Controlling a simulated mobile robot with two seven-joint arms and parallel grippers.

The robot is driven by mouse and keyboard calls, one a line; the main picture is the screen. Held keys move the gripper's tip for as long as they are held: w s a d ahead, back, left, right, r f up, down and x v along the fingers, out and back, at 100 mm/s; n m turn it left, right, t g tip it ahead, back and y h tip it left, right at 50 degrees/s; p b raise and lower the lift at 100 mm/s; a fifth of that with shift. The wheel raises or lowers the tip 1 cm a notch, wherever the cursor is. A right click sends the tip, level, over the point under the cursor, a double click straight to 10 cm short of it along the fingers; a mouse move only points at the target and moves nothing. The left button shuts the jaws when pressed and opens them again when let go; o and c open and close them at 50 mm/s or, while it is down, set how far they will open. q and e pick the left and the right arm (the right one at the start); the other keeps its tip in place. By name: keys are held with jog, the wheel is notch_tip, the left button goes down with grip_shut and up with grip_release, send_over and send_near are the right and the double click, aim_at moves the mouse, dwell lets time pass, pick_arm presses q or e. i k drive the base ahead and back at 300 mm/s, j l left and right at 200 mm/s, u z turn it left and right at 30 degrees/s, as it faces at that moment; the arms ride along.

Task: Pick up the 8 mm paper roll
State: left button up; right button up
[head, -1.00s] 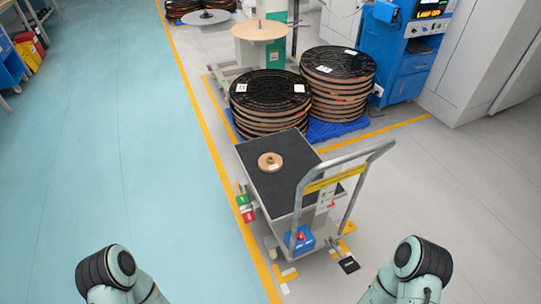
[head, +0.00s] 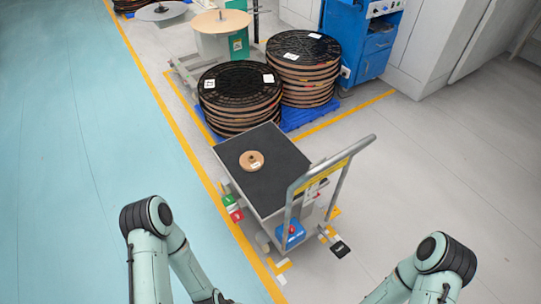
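A small tan paper roll (head: 251,161) with a dark centre and a pale label lies flat on the black top of a grey cart (head: 284,172). Its size marking is too small to read. My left arm comes in at the lower left and my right arm at the lower right, both well short of the cart. Neither gripper's fingers can be made out; they are not in the picture.
The cart's push handle (head: 338,160) rises on its right side. Stacks of black reels (head: 240,88) stand behind it on blue pallets. A rewind stand with a tan disc (head: 221,22) and a blue cabinet (head: 362,45) are farther back. The teal floor at left is clear.

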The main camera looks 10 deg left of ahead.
aim_at(251, 161)
jog(key=i+j+z, duration=0.15)
jog(key=j, duration=0.15)
jog(key=i+j+z, duration=0.1)
jog(key=j, duration=0.25)
jog(key=i+j+z, duration=0.15)
jog(key=j, duration=0.2)
jog(key=i+j, duration=0.1)
jog(key=j, duration=0.25)
jog(key=i+j+z, duration=0.1)
jog(key=j, duration=0.25)
jog(key=i+j, duration=0.1)
jog(key=j, duration=0.25)
jog(key=i+j, duration=0.15)
jog(key=j, duration=0.2)
jog(key=i+j, duration=0.2)
jog(key=j, duration=0.15)
jog(key=i+j, duration=0.15)
jog(key=j, duration=0.2)
jog(key=i+j, duration=0.4)
jog(key=l+z, duration=0.05)
